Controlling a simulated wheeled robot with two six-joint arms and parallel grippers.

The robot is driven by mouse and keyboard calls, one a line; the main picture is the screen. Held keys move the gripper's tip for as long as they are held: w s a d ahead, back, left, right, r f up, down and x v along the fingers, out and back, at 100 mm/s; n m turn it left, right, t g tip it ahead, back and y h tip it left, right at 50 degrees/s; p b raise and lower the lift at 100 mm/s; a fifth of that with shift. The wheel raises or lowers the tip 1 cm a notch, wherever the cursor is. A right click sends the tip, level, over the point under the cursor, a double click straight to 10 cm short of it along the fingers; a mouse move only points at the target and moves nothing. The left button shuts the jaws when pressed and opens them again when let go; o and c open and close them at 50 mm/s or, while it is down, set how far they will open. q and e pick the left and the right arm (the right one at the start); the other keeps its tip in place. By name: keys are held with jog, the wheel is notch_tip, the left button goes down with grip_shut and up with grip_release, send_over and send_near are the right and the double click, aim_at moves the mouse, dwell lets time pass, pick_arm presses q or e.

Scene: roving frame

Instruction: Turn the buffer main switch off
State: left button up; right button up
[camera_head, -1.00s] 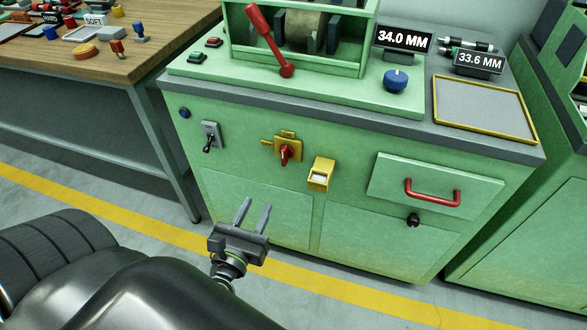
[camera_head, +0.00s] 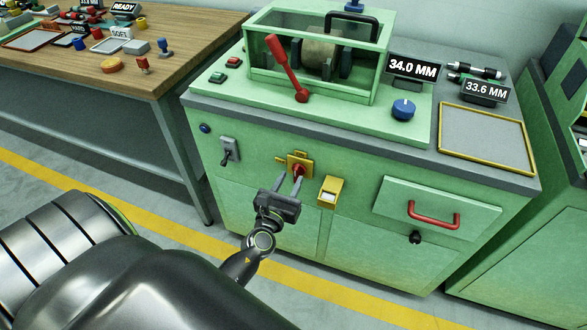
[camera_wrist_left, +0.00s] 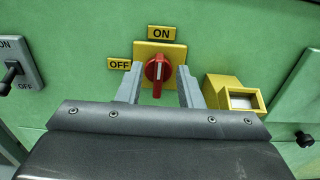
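The main switch is a red rotary knob (camera_wrist_left: 157,70) on a yellow plate (camera_wrist_left: 172,48) on the green machine's front. Its white line stands upright, towards the ON label (camera_wrist_left: 161,33) above. The OFF label (camera_wrist_left: 119,64) is to the left of the plate. In the head view the knob (camera_head: 298,171) is partly covered by my left gripper (camera_head: 287,184). In the left wrist view, my left gripper (camera_wrist_left: 157,82) is open, one finger on each side of the knob. I cannot tell whether either finger touches it. My right gripper is not in view.
A grey toggle switch (camera_head: 229,150) is left of the plate and a yellow box with a pale face (camera_head: 330,191) is right of it. A drawer with a red handle (camera_head: 433,214) is further right. A wooden workbench (camera_head: 170,70) stands at the left.

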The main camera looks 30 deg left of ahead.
aim_at(295, 171)
pick_arm(q)
jog(key=shift+x, duration=1.65)
grip_shut()
